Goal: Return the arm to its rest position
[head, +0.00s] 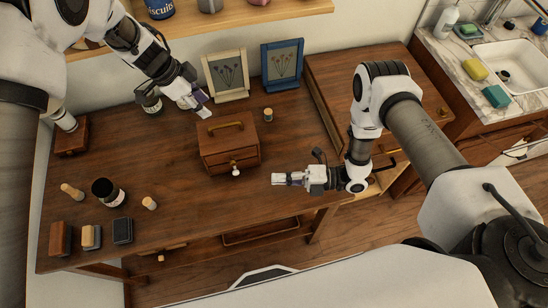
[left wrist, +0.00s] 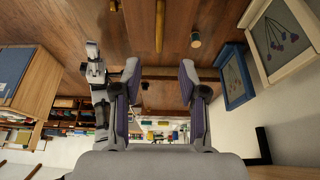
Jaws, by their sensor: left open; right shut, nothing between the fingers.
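My left gripper (head: 204,112) is open and empty in the head view. It hangs over the back of the wooden desk (head: 165,185), just behind a small wooden chest with a brass handle (head: 228,147). The left wrist view shows its two purple-padded fingers (left wrist: 161,85) spread apart with nothing between them. My right gripper (head: 284,179) is shut and empty, pointing left, to the right of the chest and above the desk's front right part. My right arm also shows at the left of the left wrist view.
A cream picture frame (head: 226,75) and a blue picture frame (head: 282,66) stand at the back, near a small cork (head: 268,115). A dark jar (head: 108,192) and several small blocks are at the front left. A sink (head: 512,65) is far right. The desk's middle left is clear.

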